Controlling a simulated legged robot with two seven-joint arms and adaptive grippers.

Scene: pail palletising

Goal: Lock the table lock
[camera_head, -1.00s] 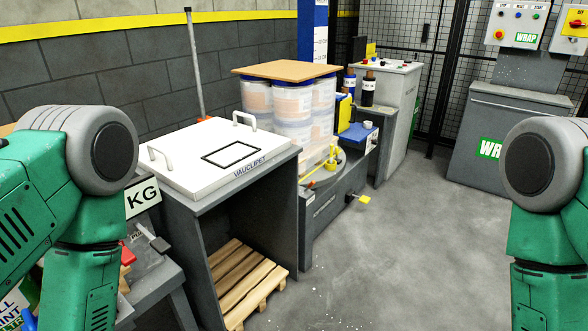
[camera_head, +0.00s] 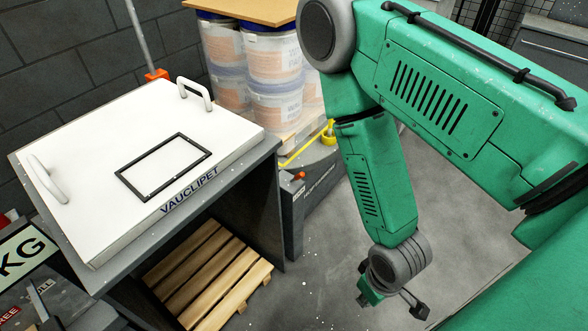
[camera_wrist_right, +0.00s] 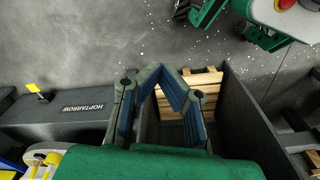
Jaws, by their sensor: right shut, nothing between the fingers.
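No part that I can surely call the table lock stands out. A yellow lever with a round knob (camera_head: 329,137) sits at the foot of the pail stack, partly behind my right arm. A small orange-tipped part (camera_head: 299,176) is on the grey turntable base (camera_head: 318,184). My left gripper is out of view.
A grey cabinet (camera_head: 251,205) with a white VAUCLIPET lid (camera_head: 90,130) stands at left, a wooden pallet (camera_head: 205,270) inside it. Stacked pails (camera_head: 275,65) stand behind. Bare floor (camera_head: 330,285) lies between cabinet and right arm.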

